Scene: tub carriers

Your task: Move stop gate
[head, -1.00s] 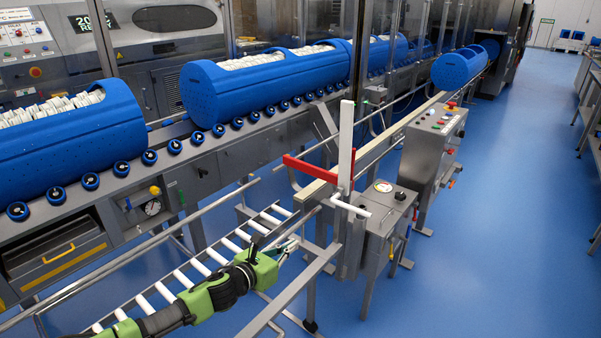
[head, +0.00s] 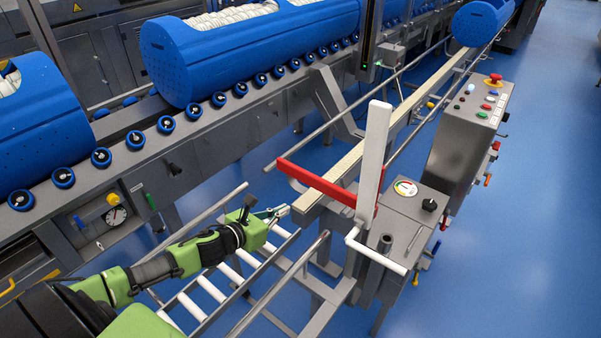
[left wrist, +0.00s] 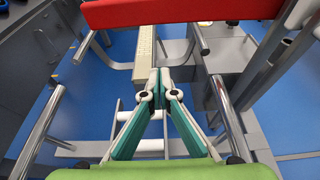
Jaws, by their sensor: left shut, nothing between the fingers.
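The stop gate shows in the head view as a red bar (head: 316,182) crossing the end of the beige conveyor belt (head: 345,161), with a tall white upright plate (head: 374,150) and a white bent handle (head: 376,254) at its right. My left gripper (head: 284,210) is shut and empty, just short of the belt's end and below left of the red bar. In the left wrist view the red bar (left wrist: 180,11) spans the top, beyond and apart from my shut fingertips (left wrist: 159,74). My right gripper is in neither view.
A grey control box with a gauge (head: 404,188) stands right of the gate, and a button cabinet (head: 465,135) behind it. A white roller track (head: 232,277) lies below my left arm. Blue tubs (head: 250,50) line the roller conveyor at left. Blue floor is clear at right.

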